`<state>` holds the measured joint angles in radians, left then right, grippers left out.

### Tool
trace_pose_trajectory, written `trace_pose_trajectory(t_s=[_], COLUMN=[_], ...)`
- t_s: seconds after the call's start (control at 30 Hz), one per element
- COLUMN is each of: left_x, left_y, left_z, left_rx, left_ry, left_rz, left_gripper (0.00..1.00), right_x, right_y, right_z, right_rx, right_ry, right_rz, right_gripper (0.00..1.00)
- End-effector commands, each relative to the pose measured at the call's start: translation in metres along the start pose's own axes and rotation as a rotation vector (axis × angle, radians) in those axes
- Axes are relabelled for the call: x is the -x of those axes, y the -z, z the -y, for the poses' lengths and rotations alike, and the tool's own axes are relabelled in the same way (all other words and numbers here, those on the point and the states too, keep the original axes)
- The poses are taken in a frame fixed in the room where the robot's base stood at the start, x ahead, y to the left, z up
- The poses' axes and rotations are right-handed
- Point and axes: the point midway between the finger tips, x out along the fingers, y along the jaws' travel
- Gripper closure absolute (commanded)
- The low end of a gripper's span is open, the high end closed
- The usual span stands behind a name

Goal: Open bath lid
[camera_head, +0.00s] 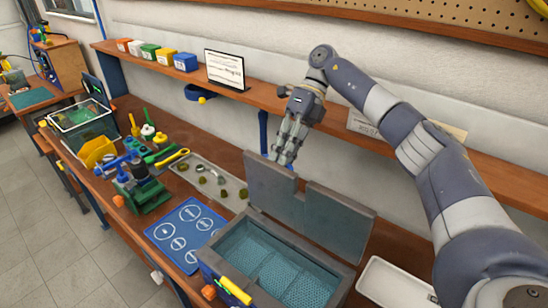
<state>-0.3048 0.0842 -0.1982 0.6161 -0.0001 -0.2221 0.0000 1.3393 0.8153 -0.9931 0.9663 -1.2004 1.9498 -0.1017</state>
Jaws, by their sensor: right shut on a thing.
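The bath (250,235) is a grey box on the bench in the lower middle, its open top showing a blue mesh interior. Its grey lid (322,220) stands raised along the back side of the bath, with a notch in its upper edge. My right gripper (283,160) comes in from the upper right and points down at the lid's upper left corner, shut on the lid there. The exact contact is partly hidden behind the lid edge and fingers. My left gripper is out of view.
A blue mat with printed circles (185,235) and a metal tray with small parts (208,182) lie left of the bath. A white tray (395,285) is to its right. A wooden shelf (265,97) runs along the wall behind.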

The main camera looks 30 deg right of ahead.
Motion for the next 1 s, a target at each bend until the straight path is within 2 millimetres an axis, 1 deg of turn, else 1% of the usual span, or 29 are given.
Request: trace_pose_trajectory(t_s=[0.03, 0.1, 0.23, 0.53, 0.8, 0.83, 0.87, 0.9, 1.0], left_x=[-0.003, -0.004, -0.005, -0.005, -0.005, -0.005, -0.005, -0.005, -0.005], left_y=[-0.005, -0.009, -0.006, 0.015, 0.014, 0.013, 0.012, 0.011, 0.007], left_z=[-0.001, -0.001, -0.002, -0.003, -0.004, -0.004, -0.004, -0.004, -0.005], left_rx=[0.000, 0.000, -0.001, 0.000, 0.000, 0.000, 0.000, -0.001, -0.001], left_ry=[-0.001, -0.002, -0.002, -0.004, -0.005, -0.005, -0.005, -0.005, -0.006], left_rz=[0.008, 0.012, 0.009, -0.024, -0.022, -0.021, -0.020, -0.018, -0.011], left_gripper=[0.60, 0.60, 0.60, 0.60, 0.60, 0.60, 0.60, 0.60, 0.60], right_x=[-0.009, -0.007, -0.005, -0.004, -0.004, -0.004, -0.004, -0.004, -0.002], right_y=[0.003, 0.003, 0.003, 0.004, 0.003, 0.003, 0.003, 0.003, 0.003], right_z=[0.012, 0.016, 0.022, 0.026, 0.026, 0.026, 0.026, 0.026, 0.025], right_rx=[-0.016, -0.015, -0.015, -0.015, -0.014, -0.014, -0.014, -0.013, -0.010], right_ry=[0.006, 0.006, 0.006, 0.007, 0.007, 0.007, 0.007, 0.006, 0.005], right_rz=[-0.024, -0.025, -0.026, -0.029, -0.029, -0.029, -0.029, -0.028, -0.023], right_gripper=[1.00, 1.00, 1.00, 1.00, 1.00, 0.84, 0.78, 0.69, 0.69])
